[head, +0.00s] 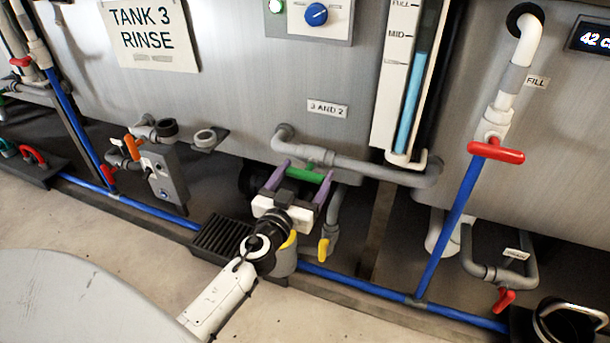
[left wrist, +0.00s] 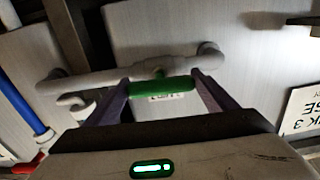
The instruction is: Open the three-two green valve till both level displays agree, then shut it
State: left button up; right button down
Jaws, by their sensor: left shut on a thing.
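The green valve handle (head: 307,175) sits on the grey pipe (head: 370,168) below the "3 AND 2" label (head: 327,109). My left gripper (head: 303,171) has its purple fingers at the two ends of the handle and is shut on it. In the left wrist view the green handle (left wrist: 163,90) lies between the fingers, roughly in line with the pipe (left wrist: 120,75). A level tube (head: 408,105) at upper centre right holds blue liquid to a little below the MID mark. My right gripper is not in view.
A yellow handle (head: 323,250) hangs just right of my left wrist. Red handles (head: 496,152) are on the right tank's pipes, beside a blue pipe (head: 445,235). A grey box with an orange handle (head: 132,147) stands left. A black grate (head: 222,238) lies left of my gripper.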

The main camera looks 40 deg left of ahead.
pick_arm(q)
jog(key=shift+m, duration=0.7)
jog(key=shift+m+b, duration=0.35)
jog(key=shift+m, duration=0.85)
jog(key=m, duration=0.9)
jog(key=shift+m, duration=0.4)
jog(key=m, duration=0.3)
jog(key=shift+m, duration=0.5)
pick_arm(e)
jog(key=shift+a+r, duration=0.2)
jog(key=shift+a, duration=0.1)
pick_arm(q)
jog(key=shift+m, duration=0.3)
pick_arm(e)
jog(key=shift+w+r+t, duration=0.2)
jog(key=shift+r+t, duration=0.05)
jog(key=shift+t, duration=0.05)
